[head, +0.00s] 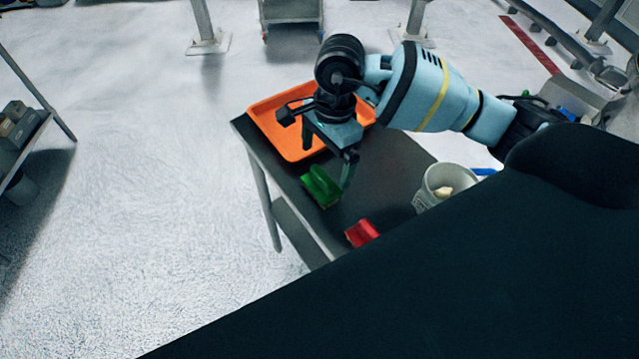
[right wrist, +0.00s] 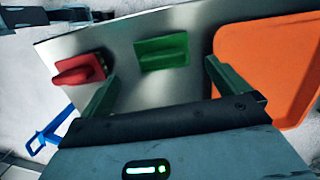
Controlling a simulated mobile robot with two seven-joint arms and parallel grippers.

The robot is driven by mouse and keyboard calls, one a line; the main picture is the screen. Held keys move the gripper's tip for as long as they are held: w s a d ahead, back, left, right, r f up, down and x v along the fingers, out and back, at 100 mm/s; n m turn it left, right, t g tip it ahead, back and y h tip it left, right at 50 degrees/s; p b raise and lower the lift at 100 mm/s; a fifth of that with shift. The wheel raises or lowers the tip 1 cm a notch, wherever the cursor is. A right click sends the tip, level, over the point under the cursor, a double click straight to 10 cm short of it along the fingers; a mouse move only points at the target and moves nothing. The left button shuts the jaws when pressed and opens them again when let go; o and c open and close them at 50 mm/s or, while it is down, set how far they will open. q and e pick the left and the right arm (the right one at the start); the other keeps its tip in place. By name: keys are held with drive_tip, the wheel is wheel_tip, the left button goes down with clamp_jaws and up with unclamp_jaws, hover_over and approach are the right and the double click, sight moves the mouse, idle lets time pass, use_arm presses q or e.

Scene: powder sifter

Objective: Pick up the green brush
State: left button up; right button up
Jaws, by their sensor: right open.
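The green brush (head: 321,187) lies on the dark table near its left edge, in front of the orange tray. In the right wrist view the green brush (right wrist: 162,52) lies ahead of the fingertips, between their lines. My right gripper (head: 347,172) hangs over the table just right of and above the brush. Its two fingers also show in the right wrist view (right wrist: 160,78), spread apart with nothing between them. My left gripper is not in view.
An orange tray (head: 264,113) sits at the table's back. A red brush (head: 361,233) lies nearer the front, and a white bucket (head: 436,182) stands to the right. A blue-handled item (head: 484,172) is beside the bucket.

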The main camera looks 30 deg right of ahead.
sight(322, 174)
drive_tip(key=shift+w+a+f, duration=0.1)
drive_tip(key=shift+a+f, duration=0.05)
drive_tip(key=shift+f, duration=1.05)
drive_tip(key=shift+a+f, duration=0.2)
drive_tip(key=shift+f, duration=1)
drive_tip(key=shift+w+a+f, duration=0.1)
drive_tip(key=shift+a+f, duration=0.05)
drive_tip(key=shift+f, duration=1.05)
drive_tip(key=c, duration=0.9)
drive_tip(key=shift+c, duration=0.2)
drive_tip(key=shift+r, duration=0.1)
wheel_tip(322, 174, up, 10)
drive_tip(key=shift+f, duration=0.1)
drive_tip(key=o, duration=0.4)
drive_tip(key=shift+c, duration=1.3)
drive_tip(key=shift+s, duration=0.15)
